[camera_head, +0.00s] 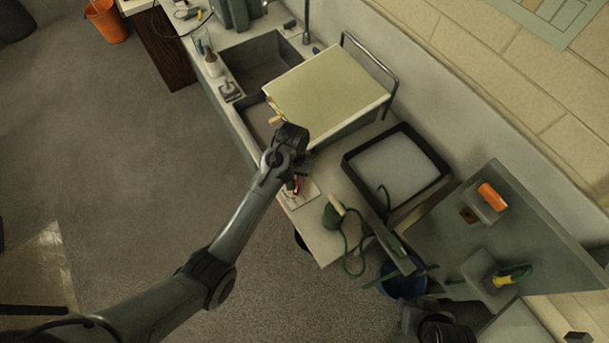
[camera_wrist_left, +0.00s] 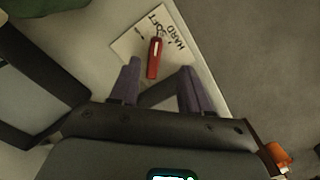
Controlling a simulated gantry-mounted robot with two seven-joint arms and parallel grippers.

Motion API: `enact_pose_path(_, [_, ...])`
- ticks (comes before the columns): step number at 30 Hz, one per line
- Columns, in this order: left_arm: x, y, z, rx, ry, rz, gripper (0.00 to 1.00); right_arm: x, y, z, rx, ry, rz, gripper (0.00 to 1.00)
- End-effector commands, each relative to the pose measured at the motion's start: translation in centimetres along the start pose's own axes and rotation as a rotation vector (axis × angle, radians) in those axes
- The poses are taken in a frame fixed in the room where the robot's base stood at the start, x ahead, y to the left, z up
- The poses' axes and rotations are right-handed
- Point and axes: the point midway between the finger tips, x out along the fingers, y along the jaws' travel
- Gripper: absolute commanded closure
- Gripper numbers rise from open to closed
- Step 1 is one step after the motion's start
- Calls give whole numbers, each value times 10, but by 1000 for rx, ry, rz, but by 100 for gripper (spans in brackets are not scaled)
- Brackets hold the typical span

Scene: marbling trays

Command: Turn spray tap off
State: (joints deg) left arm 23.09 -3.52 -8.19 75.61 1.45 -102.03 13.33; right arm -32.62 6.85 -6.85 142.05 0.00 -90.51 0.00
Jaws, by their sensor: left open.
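A red lever (camera_wrist_left: 154,58), which looks like the spray tap's handle, lies over a pale plate (camera_wrist_left: 130,45) lettered SOFT and HARD. In the head view the red lever (camera_head: 297,184) shows only partly beside my left gripper (camera_head: 295,172), and its plate (camera_head: 303,196) lies on the counter's front part. In the left wrist view my left gripper (camera_wrist_left: 160,70) is open, with one dark finger on each side of the lever's near end. I cannot tell whether a finger touches it. Part of my right arm shows at the bottom right, but its fingers are not clear.
A green-and-cream object (camera_head: 335,212) with a green hose (camera_head: 346,250) stands right of the plate. A black-rimmed tray (camera_head: 446,180) lies behind it. A pale board (camera_head: 328,92) covers part of the sink (camera_head: 258,60). The floor (camera_head: 130,150) at left is mostly clear.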

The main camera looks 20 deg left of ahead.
Motion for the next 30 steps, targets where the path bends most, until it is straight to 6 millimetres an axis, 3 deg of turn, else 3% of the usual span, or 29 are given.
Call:
enact_pose_path(3, [-14, 4, -17, 2, 39, 7, 53, 9, -4, 11, 3, -20, -10, 57])
enact_pose_path(7, [-13, 4, -23, 2, 51, 8, 53, 9, -4, 11, 4, -20, -10, 57])
enact_pose_path(21, [57, 5, -26, 2, 51, 8, 53, 8, -1, 8, -3, -11, 0, 57])
enact_pose_path(30, [83, 5, -27, 2, 53, 9, 53, 11, 0, 8, -6, -11, 3, 57])
